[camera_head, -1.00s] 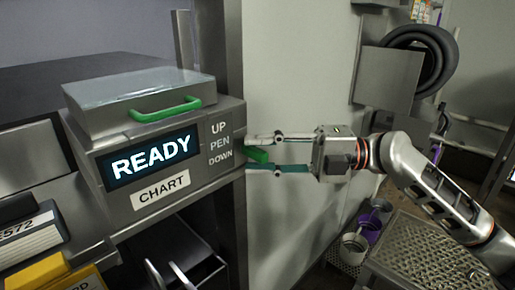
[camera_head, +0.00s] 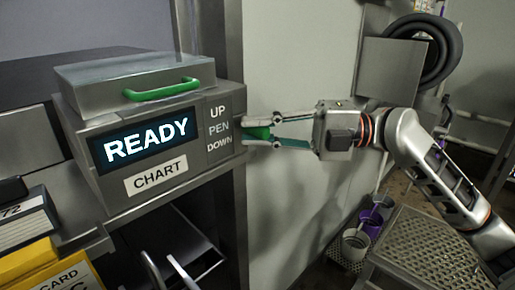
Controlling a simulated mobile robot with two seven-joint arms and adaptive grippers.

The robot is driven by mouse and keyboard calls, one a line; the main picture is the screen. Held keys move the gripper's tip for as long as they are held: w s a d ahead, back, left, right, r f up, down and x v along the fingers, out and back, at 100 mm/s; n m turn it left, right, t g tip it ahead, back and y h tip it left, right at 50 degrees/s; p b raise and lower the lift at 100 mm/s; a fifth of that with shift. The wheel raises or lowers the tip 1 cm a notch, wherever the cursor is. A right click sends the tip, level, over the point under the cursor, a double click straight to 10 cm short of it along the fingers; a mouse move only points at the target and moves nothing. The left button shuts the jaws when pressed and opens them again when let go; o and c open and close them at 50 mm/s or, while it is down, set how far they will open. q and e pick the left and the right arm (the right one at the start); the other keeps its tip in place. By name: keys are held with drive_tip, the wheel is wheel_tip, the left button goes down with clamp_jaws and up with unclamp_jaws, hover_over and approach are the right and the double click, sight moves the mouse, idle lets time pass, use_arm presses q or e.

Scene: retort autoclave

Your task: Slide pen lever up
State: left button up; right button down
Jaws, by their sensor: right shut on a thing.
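The chart recorder (camera_head: 110,185) is a grey metal box on the left with a lit READY display (camera_head: 146,143) and a CHART label. Its right panel is marked UP, PEN and DOWN (camera_head: 218,128). The green pen lever (camera_head: 258,132) sticks out from the box's right side, beside the PEN marking. My right gripper (camera_head: 262,132) reaches in from the right and is shut on the lever, one finger above it and one below. The fingers partly hide the lever. My left gripper is not in view.
A clear-topped lid with a green handle (camera_head: 162,90) sits on the recorder. Yellow card holders (camera_head: 38,268) stand at lower left. A coiled black hose (camera_head: 436,50) hangs at upper right. Purple and white cups (camera_head: 356,246) and a perforated metal step (camera_head: 425,250) are at lower right.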

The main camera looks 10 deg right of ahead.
drive_tip(key=shift+r+b, duration=0.5)
drive_tip(key=shift+b, duration=0.3)
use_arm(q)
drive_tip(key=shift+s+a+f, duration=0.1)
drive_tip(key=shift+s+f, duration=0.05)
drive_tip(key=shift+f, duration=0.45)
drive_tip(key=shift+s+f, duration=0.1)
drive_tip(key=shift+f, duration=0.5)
use_arm(e)
drive_tip(key=shift+d+r, duration=0.1)
drive_tip(key=shift+r, duration=1.5)
drive_tip(key=c, duration=2)
unclamp_jaws()
drive_tip(key=shift+o, duration=0.2)
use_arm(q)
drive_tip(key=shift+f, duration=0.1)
use_arm(e)
drive_tip(key=shift+f, duration=0.1)
drive_tip(key=shift+d, duration=0.15)
drive_tip(key=s+d, duration=0.2)
drive_tip(key=d, duration=0.9)
drive_tip(key=shift+s+d, duration=0.2)
